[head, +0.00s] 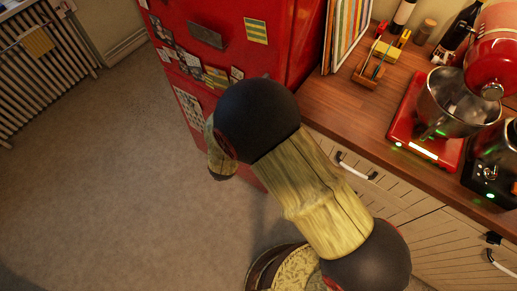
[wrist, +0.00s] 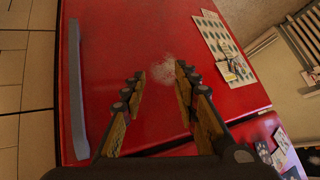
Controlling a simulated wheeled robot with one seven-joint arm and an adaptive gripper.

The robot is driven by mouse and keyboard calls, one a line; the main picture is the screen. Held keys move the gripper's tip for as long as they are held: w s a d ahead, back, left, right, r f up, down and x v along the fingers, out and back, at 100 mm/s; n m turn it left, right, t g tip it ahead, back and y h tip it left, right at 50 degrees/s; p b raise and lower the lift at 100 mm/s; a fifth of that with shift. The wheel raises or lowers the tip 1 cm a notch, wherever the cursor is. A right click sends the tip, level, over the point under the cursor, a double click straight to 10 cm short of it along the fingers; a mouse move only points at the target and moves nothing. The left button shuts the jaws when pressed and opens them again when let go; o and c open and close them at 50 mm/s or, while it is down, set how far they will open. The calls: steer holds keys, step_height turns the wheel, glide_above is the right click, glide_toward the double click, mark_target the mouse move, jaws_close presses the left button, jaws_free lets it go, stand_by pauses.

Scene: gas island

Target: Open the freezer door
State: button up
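The red fridge-freezer (head: 235,22) stands at the top of the head view. In the wrist view, a large red door panel (wrist: 110,50) fills the middle, with a long grey bar handle (wrist: 75,90) along its left edge. A seam separates it from another red panel (wrist: 255,130) at lower right. I cannot tell which panel is the freezer door. My gripper (wrist: 158,80) is open and empty, its fingers pointing at the panel, right of the handle and apart from it. In the head view, my arm hides the gripper and the handle.
A wooden counter (head: 320,105) beside the fridge holds a red stand mixer (head: 425,140). Drawers with pale handles (head: 357,166) are below it. Papers (wrist: 222,45) hang on the red panel. A radiator (head: 40,65) is at far left; the carpet (head: 100,180) is clear.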

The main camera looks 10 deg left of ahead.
steer(key=s+d+f+m+t+h, duration=0.1)
steer(key=s+d+f+t+h, duration=0.15)
steer(key=d+t, duration=0.25)
steer(key=s+d+f+t+h, duration=0.2)
steer(key=d+t+h, duration=0.1)
steer(key=d+t, duration=0.15)
steer(key=w+d+b, duration=0.2)
steer(key=w, duration=0.5)
steer(key=shift+r, duration=0.1)
steer(key=shift+c, duration=0.4)
jaws_close()
